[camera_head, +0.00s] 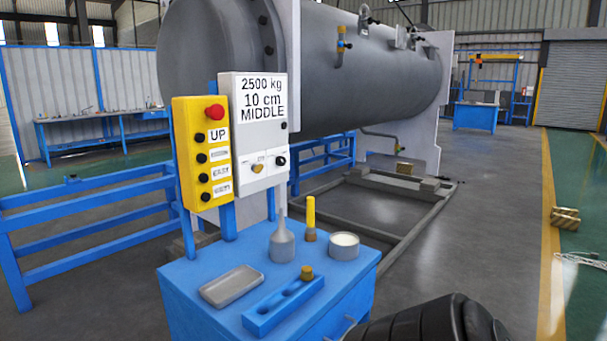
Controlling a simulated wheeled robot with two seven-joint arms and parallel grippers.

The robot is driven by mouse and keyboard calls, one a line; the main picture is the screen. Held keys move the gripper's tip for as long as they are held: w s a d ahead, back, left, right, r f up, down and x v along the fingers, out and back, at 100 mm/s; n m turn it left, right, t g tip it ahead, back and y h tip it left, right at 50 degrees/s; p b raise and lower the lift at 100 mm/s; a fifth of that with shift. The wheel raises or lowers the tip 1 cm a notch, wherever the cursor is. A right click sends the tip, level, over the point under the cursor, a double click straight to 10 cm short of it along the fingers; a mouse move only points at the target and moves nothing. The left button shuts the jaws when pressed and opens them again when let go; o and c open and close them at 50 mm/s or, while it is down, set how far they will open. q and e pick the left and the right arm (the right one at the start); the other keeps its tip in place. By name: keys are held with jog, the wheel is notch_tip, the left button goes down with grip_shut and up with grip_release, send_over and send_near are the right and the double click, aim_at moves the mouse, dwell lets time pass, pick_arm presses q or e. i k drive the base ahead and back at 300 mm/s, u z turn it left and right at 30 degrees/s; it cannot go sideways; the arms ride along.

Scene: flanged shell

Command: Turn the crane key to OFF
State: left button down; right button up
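The crane control panel is a white box (253,115) reading "2500 kg, 10 cm, MIDDLE", mounted on blue posts beside a yellow button box (202,155). A small brass-coloured key or knob (257,168) sits on the lower part of the white box, and a black knob (281,160) is to its right. The small labels around them are too small to read, so I cannot tell the key's position. A black rounded part of my own arm shows at the bottom right. Neither gripper's fingers are in view, and nothing of mine touches the panel.
A blue stand (225,325) in front of the panel holds a grey tray (231,286), a blue holed block (284,304), a grey funnel-shaped item (282,243), a yellow-topped stick (311,215) and a white-filled cup (344,245). A large grey tank (330,75) stands behind. Floor at right is mostly clear.

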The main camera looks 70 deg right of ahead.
aim_at(257, 169)
jog(key=u, duration=0.15)
jog(key=k, duration=0.25)
jog(key=z, duration=1.3)
